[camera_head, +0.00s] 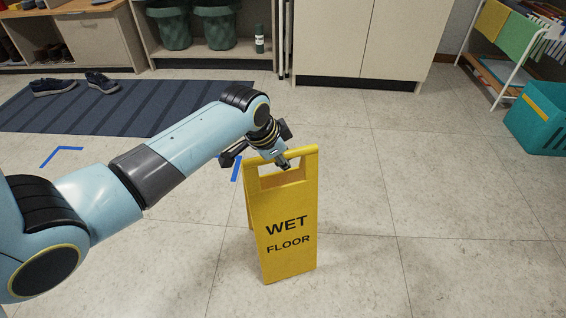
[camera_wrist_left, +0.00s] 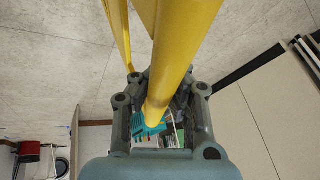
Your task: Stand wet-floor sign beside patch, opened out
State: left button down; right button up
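The yellow wet-floor sign (camera_head: 287,215) stands upright on the tiled floor, its front panel reading "WET FLOOR". A second panel shows slightly behind its left edge, and the left wrist view shows two yellow legs (camera_wrist_left: 183,30) with a gap between them, so it is at least partly spread. My left gripper (camera_head: 262,157) is at the top handle bar. In the left wrist view its fingers (camera_wrist_left: 161,85) lie on both sides of the bar and look closed on it. No wet patch stands out clearly; the arm hides part of the floor. My right gripper is out of view.
Blue tape marks (camera_head: 62,152) lie on the floor, with another (camera_head: 236,168) just left of the sign. A dark striped mat (camera_head: 100,110) with shoes is behind my arm. A teal crate (camera_head: 540,115) and drying rack are at the right. Floor right of the sign is clear.

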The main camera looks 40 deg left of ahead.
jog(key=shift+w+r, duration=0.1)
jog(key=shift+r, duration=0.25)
pick_arm(q)
jog(key=shift+f, duration=0.1)
jog(key=c, duration=1.5)
grip_release()
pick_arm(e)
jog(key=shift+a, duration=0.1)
